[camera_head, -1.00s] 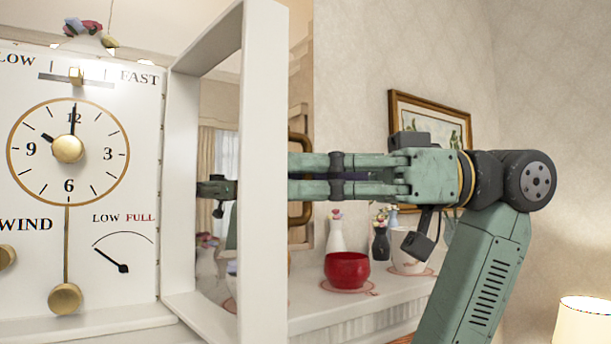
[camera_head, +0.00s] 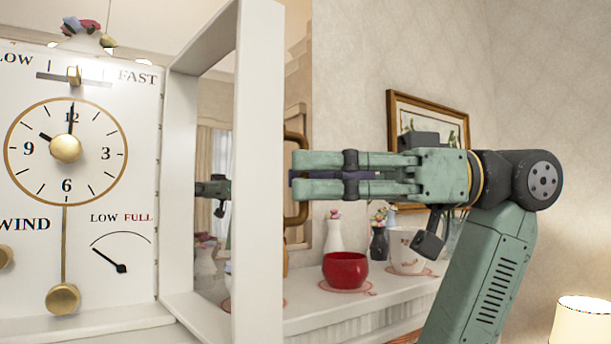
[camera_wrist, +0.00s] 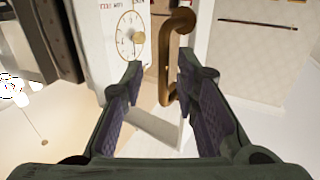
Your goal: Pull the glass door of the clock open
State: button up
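The clock's white face (camera_head: 108,185) is at the left of the head view. Its white-framed glass door (camera_head: 258,255) stands swung open, jutting out from the right side of the face. A brass handle (camera_head: 303,148) is on the door's outer side, its middle hidden behind my fingers. My gripper (camera_head: 294,175) is level with the handle, its fingers apart and nothing clamped between them. In the wrist view my gripper (camera_wrist: 160,62) is open, and the handle (camera_wrist: 167,70) shows between the fingertips, closer to the right one. I cannot tell if it touches.
A shelf (camera_head: 325,310) behind my arm holds a red bowl (camera_head: 345,271), a white cup (camera_head: 405,255) and vases of flowers (camera_head: 334,236). A framed picture (camera_head: 428,118) hangs on the wall. A lit lamp (camera_head: 582,325) is at the lower right.

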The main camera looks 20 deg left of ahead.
jog(key=v, duration=1)
jog(key=shift+w+d, duration=0.15)
jog(key=shift+d, duration=0.2)
jog(key=shift+f, duration=0.1)
